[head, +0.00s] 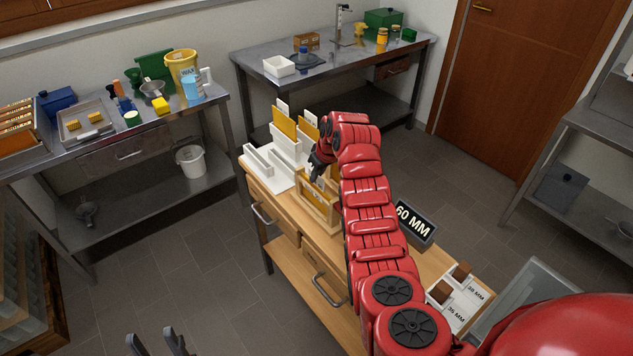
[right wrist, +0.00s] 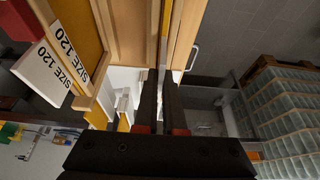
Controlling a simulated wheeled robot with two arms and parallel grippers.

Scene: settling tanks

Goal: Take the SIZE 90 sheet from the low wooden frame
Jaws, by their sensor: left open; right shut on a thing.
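The low wooden frame (head: 318,210) stands on the wooden cabinet, partly behind my right arm; its wood also shows in the right wrist view (right wrist: 132,30). My right gripper (head: 318,166) is at the frame's upper part. In the right wrist view its two dark fingers (right wrist: 161,95) are closed on a thin sheet (right wrist: 166,22), seen nearly edge-on with a yellow strip. No size label is readable on it. Sheets marked SIZE 120 (right wrist: 58,60) stand beside it at the left. My left gripper (head: 160,345) is open and empty at the bottom edge of the head view.
White racks (head: 268,168) with yellow sheets stand at the cabinet's far end. A black 60 MM sign (head: 412,222) and a white tray (head: 460,300) with brown blocks lie right of my arm. Steel benches (head: 290,75) stand behind. Floor (head: 200,270) left of the cabinet is clear.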

